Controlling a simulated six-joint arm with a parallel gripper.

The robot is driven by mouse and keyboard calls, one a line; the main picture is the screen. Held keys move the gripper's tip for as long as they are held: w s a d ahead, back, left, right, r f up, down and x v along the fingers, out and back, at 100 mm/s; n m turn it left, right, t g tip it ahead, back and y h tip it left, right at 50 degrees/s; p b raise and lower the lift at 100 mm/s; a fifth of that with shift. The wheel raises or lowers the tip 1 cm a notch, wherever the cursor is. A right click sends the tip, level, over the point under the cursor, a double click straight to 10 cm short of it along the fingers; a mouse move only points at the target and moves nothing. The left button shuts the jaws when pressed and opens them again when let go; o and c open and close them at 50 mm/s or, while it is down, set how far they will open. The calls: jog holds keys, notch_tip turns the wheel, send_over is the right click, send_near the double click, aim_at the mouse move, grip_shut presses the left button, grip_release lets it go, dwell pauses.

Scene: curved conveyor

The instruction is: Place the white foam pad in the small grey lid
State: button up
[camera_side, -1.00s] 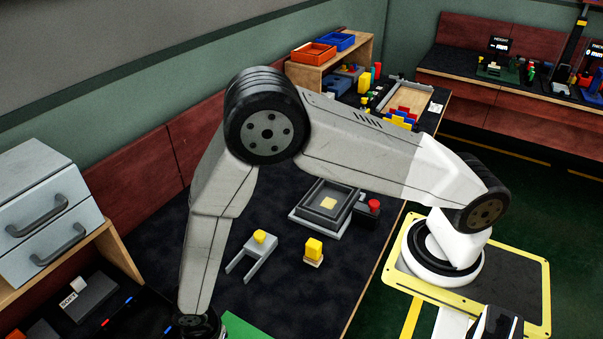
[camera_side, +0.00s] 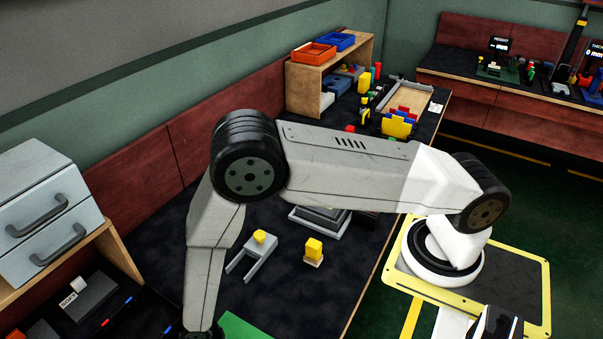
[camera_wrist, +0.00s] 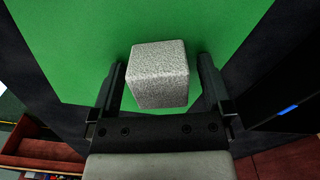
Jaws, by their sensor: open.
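A pale speckled block (camera_wrist: 160,75), which looks like the white foam pad, sits on a green sheet (camera_wrist: 75,50) in the wrist view. My gripper (camera_wrist: 161,64) is open, with one dark finger on each side of the block. A gap shows between the block and each finger. In the side view my gripper is out of frame at the bottom, and the block is not visible there. I cannot make out the small grey lid for certain in either view.
The green sheet also shows at the bottom of the side view (camera_side: 240,326). A grey fork-shaped holder (camera_side: 250,258) with a yellow piece and a yellow block (camera_side: 314,249) stand on the dark table. A grey square fixture (camera_side: 318,222) is partly behind my arm. Drawers (camera_side: 45,205) stand at left.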

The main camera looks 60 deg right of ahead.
jog(key=shift+c, duration=0.2)
jog(key=c, duration=1.3)
jog(key=shift+r, duration=0.15)
jog(key=shift+r, duration=0.8)
jog(key=s+d+r, duration=0.7)
jog(key=s+r, duration=0.4)
jog(key=shift+s+d, duration=0.35)
jog(key=shift+s, duration=0.05)
jog(key=shift+r, duration=0.1)
